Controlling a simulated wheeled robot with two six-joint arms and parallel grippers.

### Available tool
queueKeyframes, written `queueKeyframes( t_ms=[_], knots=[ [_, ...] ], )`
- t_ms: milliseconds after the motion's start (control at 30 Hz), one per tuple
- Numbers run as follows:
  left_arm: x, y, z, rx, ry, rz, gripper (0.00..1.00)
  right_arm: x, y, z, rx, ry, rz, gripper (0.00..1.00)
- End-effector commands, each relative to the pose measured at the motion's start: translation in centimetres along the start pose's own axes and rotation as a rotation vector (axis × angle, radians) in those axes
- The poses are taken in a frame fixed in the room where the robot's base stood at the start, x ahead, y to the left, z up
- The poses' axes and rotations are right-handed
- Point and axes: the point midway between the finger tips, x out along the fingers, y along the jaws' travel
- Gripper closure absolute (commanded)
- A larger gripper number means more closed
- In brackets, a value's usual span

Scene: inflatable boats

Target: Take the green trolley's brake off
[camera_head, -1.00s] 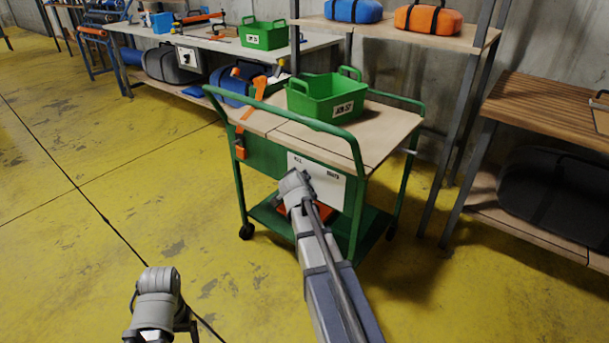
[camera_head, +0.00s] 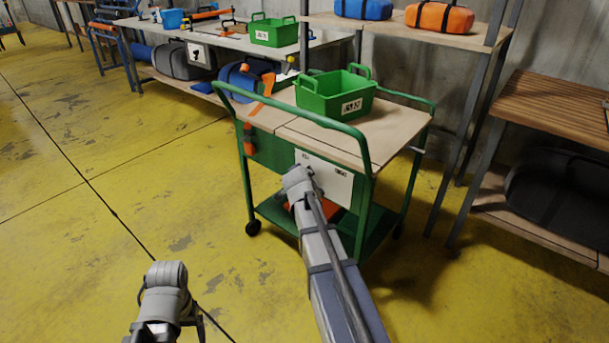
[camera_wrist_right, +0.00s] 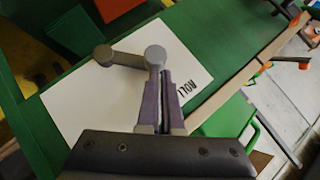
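The green trolley (camera_head: 366,205) stands in the middle of the head view, with a white plate (camera_head: 336,183) on its side. In the right wrist view a grey brake lever (camera_wrist_right: 127,58) is mounted on the plate, and its outer end is beside the word "ROLL". My right gripper (camera_wrist_right: 160,78) has its fingers closed together around the handle at this outer end. In the head view my right gripper (camera_head: 299,179) hides the lever. My left gripper (camera_head: 197,318) hangs low at the bottom left, away from the trolley; its fingers are not clear.
A green crate (camera_head: 335,94) sits on the trolley's wooden top. A workbench (camera_head: 230,46) stands behind it, and shelving (camera_head: 420,32) and a slatted bench (camera_head: 555,110) are to the right. The yellow floor (camera_head: 110,190) on the left is clear.

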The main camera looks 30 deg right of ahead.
Motion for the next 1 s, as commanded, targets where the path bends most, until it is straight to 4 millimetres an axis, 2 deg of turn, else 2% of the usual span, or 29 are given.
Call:
queueKeyframes(
  t_ms=[233, 467, 600, 800, 1000],
  knots=[
    [-1.3, -0.2, 0.1, -0.002, -0.001, -0.001, 0.18, -1.0, -0.4, -1.1, 0.001, -0.001, -0.002, 1.0],
    [-4.2, -0.4, 0.3, -0.004, -0.001, 0.002, 0.18, -3.3, -0.8, -3.7, -0.002, -0.002, -0.003, 1.0],
    [-6.0, -0.5, 0.4, -0.005, -0.001, 0.006, 0.18, -7.0, -0.9, -3.3, -0.004, -0.004, -0.004, 1.0],
    [-8.2, -0.7, 0.5, -0.006, -0.001, 0.01, 0.18, -11.2, -1.1, -3.3, -0.005, -0.004, -0.004, 1.0],
    [-8.9, -0.7, 0.6, -0.006, -0.001, 0.011, 0.18, -12.6, -1.0, -3.1, -0.003, -0.003, -0.003, 1.0]
  ],
)
